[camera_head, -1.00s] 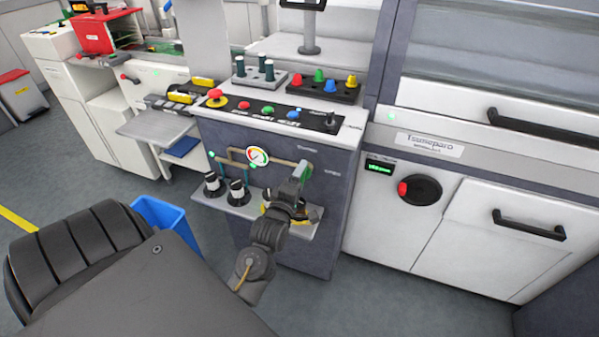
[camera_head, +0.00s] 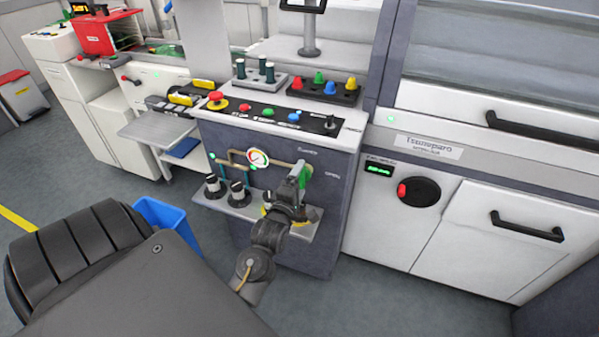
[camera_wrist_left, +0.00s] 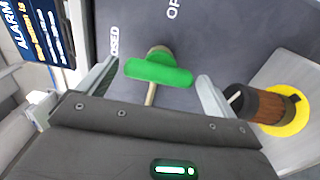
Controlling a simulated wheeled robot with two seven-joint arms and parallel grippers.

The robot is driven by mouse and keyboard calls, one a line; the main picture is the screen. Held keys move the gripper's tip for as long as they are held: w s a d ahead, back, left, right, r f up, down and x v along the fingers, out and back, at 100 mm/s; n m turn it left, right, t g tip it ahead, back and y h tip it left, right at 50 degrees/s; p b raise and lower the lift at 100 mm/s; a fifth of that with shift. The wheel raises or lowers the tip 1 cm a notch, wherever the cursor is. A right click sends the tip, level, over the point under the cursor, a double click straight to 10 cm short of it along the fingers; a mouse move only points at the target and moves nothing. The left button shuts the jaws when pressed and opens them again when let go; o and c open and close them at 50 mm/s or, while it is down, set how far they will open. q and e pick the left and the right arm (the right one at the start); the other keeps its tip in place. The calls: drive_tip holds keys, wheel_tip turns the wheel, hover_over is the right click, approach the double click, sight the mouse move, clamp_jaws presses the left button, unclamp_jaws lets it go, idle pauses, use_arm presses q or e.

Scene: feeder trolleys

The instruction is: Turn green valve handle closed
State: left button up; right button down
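The green valve handle (camera_wrist_left: 158,72) is a rounded bar on a pipe stub at the dark panel. In the left wrist view it lies nearly crosswise, between the two fingers of my left gripper (camera_wrist_left: 160,82). The fingers are apart, one beyond each end of the bar, with small gaps visible. A partly hidden "CLOSED" label is at its left and an "OPEN" label above. In the head view my left gripper (camera_head: 294,181) is at the panel front and partly covers the green handle (camera_head: 305,176). My right gripper is not in view.
A pressure gauge (camera_head: 257,158) and brass pipe are left of the handle. Below, a shelf (camera_head: 302,226) holds black-and-white knobs (camera_head: 237,193); a brown cylinder (camera_wrist_left: 262,104) with a yellow ring is close to the right finger. A blue bin (camera_head: 168,220) stands at left.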

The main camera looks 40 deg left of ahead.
use_arm(q)
drive_tip(key=shift+o, duration=0.4)
drive_tip(key=b+v, duration=0.1)
drive_tip(key=v, duration=0.9)
drive_tip(key=shift+s+d, duration=0.2)
drive_tip(key=shift+s, duration=0.15)
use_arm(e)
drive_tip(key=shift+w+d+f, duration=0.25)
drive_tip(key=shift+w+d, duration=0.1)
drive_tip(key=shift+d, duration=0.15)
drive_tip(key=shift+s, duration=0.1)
